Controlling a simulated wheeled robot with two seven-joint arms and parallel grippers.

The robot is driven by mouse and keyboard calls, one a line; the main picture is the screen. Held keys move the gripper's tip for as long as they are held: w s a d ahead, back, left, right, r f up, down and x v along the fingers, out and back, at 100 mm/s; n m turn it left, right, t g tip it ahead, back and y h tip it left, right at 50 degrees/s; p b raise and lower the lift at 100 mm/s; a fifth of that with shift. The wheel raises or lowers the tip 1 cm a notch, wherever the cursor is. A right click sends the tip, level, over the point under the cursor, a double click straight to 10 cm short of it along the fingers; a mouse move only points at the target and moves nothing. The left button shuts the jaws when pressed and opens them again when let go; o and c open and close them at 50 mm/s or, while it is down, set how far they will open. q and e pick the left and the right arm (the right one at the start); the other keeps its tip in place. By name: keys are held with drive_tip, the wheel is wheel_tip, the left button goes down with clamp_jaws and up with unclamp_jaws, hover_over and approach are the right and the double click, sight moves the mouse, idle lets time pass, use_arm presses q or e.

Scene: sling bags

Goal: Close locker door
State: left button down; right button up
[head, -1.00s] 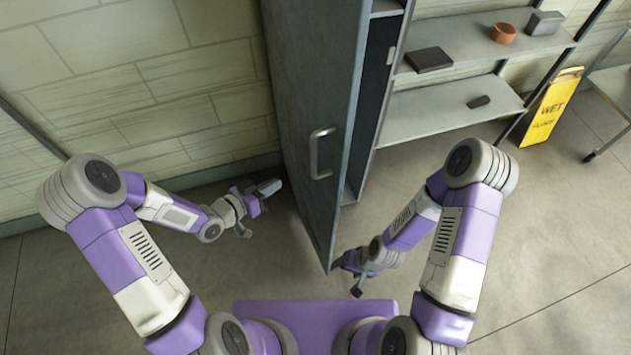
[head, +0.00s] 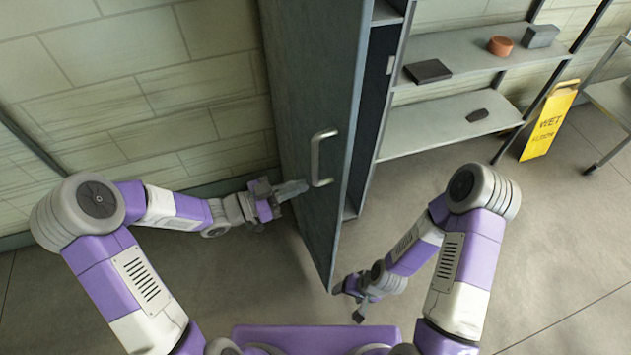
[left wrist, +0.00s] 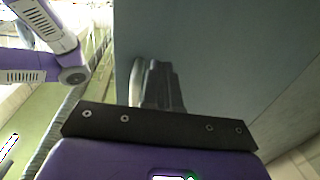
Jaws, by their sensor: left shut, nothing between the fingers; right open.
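The locker door (head: 312,95) is a tall grey-green panel standing open, swung out toward me. Its pale bar handle (head: 316,158) is on the outer face. The locker's dark interior (head: 375,85) shows to the right of the door. My left gripper (head: 293,190) is shut and empty, left of the handle and close to the outer face; I cannot tell whether it touches. In the left wrist view its dark fingers (left wrist: 162,88) point at the door panel (left wrist: 220,60). My right gripper (head: 348,298) is open and empty near the door's lower front corner.
Shelves (head: 440,122) right of the locker hold a dark box (head: 428,71), an orange pot (head: 500,46) and a grey block (head: 541,36). A yellow wet-floor sign (head: 549,122) stands farther right. A tiled wall (head: 120,90) is on the left. The floor around the door is clear.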

sight(316, 180)
use_arm(q)
drive_tip(key=shift+b+x, duration=0.35)
drive_tip(key=shift+x, duration=2.25)
drive_tip(key=shift+d, duration=0.1)
